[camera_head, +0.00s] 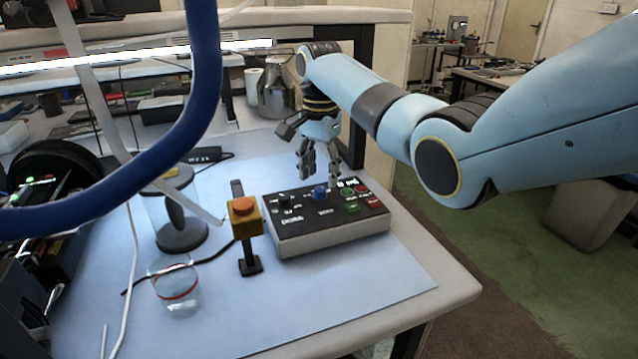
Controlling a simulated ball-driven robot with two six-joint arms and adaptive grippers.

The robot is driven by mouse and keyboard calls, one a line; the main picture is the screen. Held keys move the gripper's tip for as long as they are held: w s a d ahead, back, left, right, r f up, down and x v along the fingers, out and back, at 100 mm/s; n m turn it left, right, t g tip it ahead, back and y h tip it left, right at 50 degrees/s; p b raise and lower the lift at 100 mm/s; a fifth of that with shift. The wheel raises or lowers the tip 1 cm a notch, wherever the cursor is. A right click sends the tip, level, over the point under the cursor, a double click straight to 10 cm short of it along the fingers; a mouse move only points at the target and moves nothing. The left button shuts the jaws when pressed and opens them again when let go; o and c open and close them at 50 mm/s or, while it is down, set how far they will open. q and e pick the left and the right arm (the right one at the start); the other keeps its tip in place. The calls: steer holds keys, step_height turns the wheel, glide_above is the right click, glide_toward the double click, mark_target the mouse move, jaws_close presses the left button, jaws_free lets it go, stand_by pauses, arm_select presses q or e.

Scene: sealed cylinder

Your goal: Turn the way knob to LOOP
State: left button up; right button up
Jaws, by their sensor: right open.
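A dark control box (300,240) with a black sloped top stands on the blue mat. On its top are a black knob (284,200) at left, a blue knob (320,192) near the back middle, and green and red buttons at right. The white labels are too small to read surely, so I cannot tell which knob is the way knob or where it points. My right gripper (319,173) hangs fingers down just above the blue knob. It is open, with nothing between its fingers; I cannot tell whether it touches the box. My left gripper is not in view.
A yellow post with an orange button (245,207) stands close to the box's left side. A clear cylinder with a dark base (182,236) and a glass beaker with a red band (176,287) stand further left. The mat's front right is clear.

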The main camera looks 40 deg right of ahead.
mark_target(320, 189)
step_height(320, 189, down, 3)
steer(key=shift+f, duration=0.25)
steer(key=c, duration=0.5)
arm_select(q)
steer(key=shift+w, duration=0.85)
arm_select(e)
jaws_close()
